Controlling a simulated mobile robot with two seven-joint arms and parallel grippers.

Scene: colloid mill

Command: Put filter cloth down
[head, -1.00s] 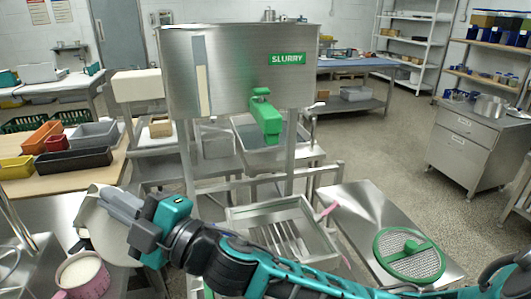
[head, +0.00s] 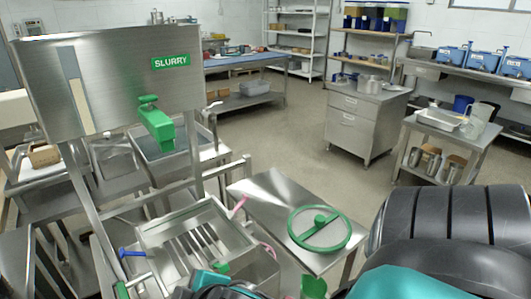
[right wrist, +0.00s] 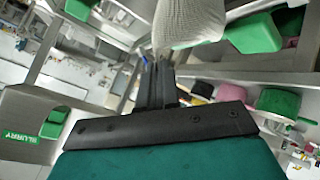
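The filter cloth (right wrist: 190,22) is a pale grey woven piece at the top of the right wrist view, at the tips of my right gripper (right wrist: 160,68). The two dark fingers are close together and appear shut on its edge; the exact contact is hard to see. In the head view only teal and black parts of that hand show at the bottom edge, in front of the steel filter box, and the cloth is out of sight. My left gripper is not in view.
The open steel filter box (head: 195,245) with slats stands below the slurry tank (head: 110,75). A blue-handled valve (head: 130,253) is at its left. A green ring with a central knob (head: 345,240) lies on the steel side table (head: 268,190). Open floor lies beyond.

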